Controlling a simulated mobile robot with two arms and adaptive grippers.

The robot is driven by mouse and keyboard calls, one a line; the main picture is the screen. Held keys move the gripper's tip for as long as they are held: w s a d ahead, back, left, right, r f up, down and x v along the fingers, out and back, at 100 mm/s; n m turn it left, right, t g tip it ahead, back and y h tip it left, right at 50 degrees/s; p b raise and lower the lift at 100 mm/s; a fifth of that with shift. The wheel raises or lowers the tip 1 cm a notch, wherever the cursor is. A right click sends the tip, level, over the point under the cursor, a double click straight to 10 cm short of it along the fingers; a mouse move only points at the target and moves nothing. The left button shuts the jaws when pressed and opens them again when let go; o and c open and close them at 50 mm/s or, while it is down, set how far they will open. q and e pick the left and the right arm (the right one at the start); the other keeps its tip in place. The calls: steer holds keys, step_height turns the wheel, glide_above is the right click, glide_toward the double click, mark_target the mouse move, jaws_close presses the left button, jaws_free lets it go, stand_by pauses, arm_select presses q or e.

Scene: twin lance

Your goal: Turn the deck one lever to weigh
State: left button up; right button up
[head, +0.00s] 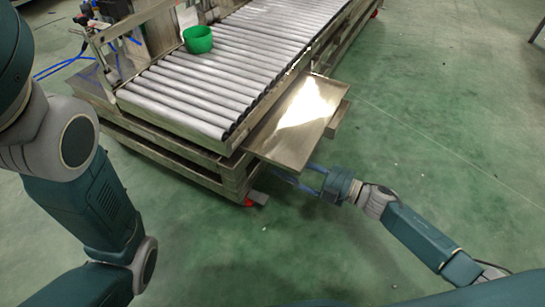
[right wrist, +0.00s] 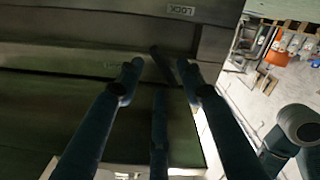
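My right gripper (head: 308,182) is low beside the roller deck's near corner, just below the steel side plate (head: 295,120). In the right wrist view its fingertips (right wrist: 163,78) are spread apart. A short dark lever (right wrist: 162,64) shows between and beyond the fingertips, slanted against a dark metal face. I cannot tell whether the fingers touch it. A label reading LOCK (right wrist: 181,10) is above the lever, and a faint, unreadable label (right wrist: 113,65) is to its left, close to a fingertip. My left arm shows in the head view, but its gripper is out of view.
The roller deck (head: 215,75) carries a green bowl (head: 198,39) near its left side. A red foot (head: 257,198) stands under the frame's near corner. The green floor (head: 440,110) to the right is clear. An orange object (right wrist: 276,57) shows in the right wrist view.

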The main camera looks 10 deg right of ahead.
steer(key=v, duration=0.7)
steer(key=shift+s, duration=0.1)
